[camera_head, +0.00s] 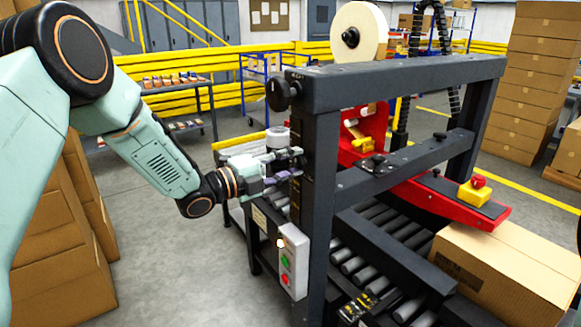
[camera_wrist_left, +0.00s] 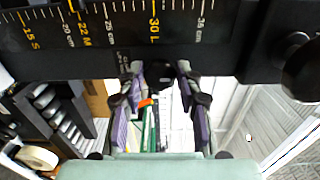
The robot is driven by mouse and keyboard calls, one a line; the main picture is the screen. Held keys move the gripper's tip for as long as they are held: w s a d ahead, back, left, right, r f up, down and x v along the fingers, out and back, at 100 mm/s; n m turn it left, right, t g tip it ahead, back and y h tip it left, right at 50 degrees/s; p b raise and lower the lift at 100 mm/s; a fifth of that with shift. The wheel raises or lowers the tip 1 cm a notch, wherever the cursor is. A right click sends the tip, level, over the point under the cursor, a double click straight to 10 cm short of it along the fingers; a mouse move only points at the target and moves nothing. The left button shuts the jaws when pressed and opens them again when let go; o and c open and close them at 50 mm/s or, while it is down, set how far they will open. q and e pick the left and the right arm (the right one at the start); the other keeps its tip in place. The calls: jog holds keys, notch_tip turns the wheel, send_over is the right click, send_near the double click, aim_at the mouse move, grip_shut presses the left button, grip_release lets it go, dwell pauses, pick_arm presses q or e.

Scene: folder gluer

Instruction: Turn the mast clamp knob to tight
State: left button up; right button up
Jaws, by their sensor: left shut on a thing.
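The dark upright mast (camera_head: 322,180) of the folder gluer stands in the middle of the head view. In the left wrist view it crosses the top with a yellow scale (camera_wrist_left: 120,22). My left gripper (camera_head: 298,162) reaches its face from the left. In the wrist view its two fingers stand either side of a small black knob (camera_wrist_left: 161,72), seemingly the mast clamp knob, and are shut on it. In the head view the fingers and mast hide this knob. Small lettering beside it is too blurred to read. My right gripper is not in view.
A larger black knob (camera_head: 281,93) sits higher on the mast, also at the wrist view's right edge (camera_wrist_left: 303,68). A grey control box (camera_head: 292,262) with buttons hangs below my gripper. A carton (camera_head: 510,268) lies on the rollers at right.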

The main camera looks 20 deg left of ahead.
pick_arm(q)
jog(key=shift+s+d+f, duration=0.15)
jog(key=shift+f, duration=0.15)
jog(key=o, duration=1.1)
jog(key=shift+s+r, duration=0.25)
jog(key=shift+s, duration=0.05)
jog(key=shift+o, duration=0.2)
jog(key=shift+w, duration=0.3)
jog(key=v, duration=1.2)
jog(key=shift+s, duration=0.15)
